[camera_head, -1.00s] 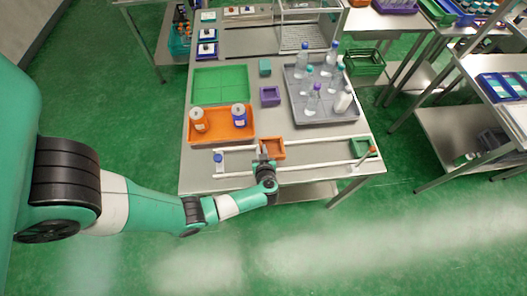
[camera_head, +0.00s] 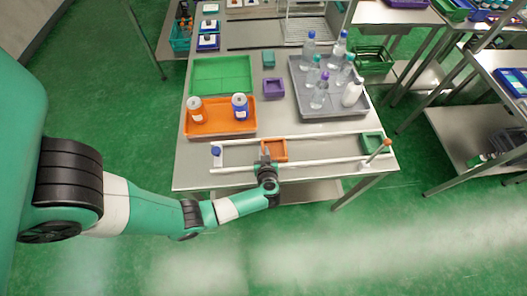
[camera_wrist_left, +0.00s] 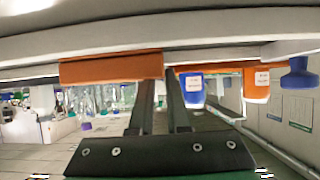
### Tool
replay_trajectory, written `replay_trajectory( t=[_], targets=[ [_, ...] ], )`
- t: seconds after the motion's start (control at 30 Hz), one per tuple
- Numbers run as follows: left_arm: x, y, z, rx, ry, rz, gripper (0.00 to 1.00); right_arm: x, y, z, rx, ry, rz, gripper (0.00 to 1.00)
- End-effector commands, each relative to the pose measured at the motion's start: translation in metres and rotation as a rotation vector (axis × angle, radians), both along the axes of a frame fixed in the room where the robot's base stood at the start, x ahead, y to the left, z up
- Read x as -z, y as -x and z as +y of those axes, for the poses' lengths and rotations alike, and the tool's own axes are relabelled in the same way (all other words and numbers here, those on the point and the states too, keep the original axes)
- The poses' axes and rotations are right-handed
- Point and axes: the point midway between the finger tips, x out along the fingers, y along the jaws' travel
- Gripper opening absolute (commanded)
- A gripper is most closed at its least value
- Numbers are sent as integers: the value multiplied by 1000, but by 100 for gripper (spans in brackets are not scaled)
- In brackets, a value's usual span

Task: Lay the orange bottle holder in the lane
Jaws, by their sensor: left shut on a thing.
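The orange bottle holder (camera_head: 274,149), an open-topped box, is between the two white rails of the lane (camera_head: 325,162), left of its middle. My left gripper (camera_head: 265,156) is shut on its left side wall. In the left wrist view, the orange holder (camera_wrist_left: 110,67) shows beside the fingertips of my left gripper (camera_wrist_left: 162,82). I cannot tell whether the holder touches the table surface or hangs slightly above it. My right gripper is not in view.
A blue-capped post (camera_head: 216,156) is at the left end. Behind are an orange tray (camera_head: 222,129) with two bottles, a purple holder (camera_head: 273,88) and a grey bottle tray (camera_head: 318,112).

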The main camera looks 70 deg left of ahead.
Motion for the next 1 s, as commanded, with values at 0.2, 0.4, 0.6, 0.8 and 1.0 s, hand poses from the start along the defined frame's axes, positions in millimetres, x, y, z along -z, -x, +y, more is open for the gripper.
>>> replay_trajectory(
  t=[0.2,0.4,0.6,0.8,1.0],
  targets=[
    [0,0,0,0,-1,-1,0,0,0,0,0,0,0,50],
    [5,0,0,0,-1,-1,0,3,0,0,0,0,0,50],
    [8,0,0,0,-1,-1,0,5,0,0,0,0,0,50],
    [11,0,0,0,-1,-1,20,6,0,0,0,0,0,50],
    [11,0,0,0,-1,-1,50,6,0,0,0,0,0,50]
  ],
)
